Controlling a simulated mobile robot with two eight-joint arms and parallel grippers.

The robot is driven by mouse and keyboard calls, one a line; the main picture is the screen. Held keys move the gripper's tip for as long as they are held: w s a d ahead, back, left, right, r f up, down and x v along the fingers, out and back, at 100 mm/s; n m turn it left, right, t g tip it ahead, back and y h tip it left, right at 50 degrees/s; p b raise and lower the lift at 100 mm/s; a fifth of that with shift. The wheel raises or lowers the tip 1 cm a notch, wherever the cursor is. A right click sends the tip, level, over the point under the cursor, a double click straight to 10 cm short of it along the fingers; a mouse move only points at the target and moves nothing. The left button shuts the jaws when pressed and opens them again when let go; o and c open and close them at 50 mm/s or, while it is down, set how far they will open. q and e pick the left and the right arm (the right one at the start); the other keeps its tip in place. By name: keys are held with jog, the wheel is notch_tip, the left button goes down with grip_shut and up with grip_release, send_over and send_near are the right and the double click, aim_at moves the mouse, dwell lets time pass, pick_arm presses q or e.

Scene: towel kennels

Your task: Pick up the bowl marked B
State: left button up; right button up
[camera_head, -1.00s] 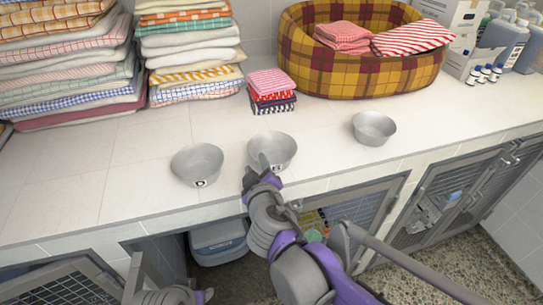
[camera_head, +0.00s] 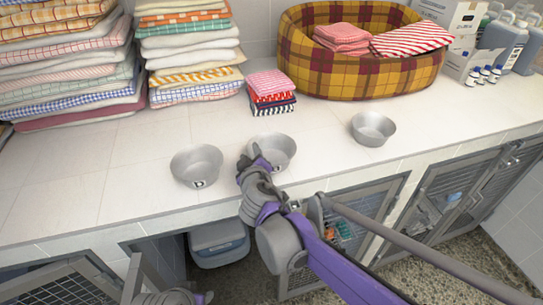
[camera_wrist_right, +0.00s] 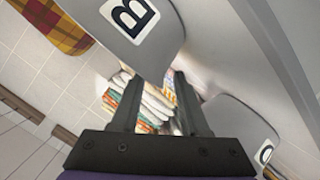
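The bowl marked B (camera_wrist_right: 132,20) is a grey metal bowl, its letter readable in the right wrist view. In the head view I take it to be the middle bowl (camera_head: 281,149) on the counter, its front partly hidden by my right gripper. My right gripper (camera_head: 253,156) is at this bowl's front left rim. In the right wrist view its two fingers (camera_wrist_right: 160,85) are apart, with the bowl's edge close to their tips; contact is unclear. My left gripper (camera_head: 203,297) shows only partly at the bottom edge of the head view.
A bowl marked D (camera_head: 197,163) stands just left, also in the right wrist view (camera_wrist_right: 235,128). Another bowl (camera_head: 373,127) stands to the right. Small folded cloths (camera_head: 271,92), towel stacks (camera_head: 192,52) and a plaid basket (camera_head: 350,72) stand behind. Cage doors (camera_head: 352,212) lie below the counter (camera_head: 130,150).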

grip_shut()
dwell(1.3)
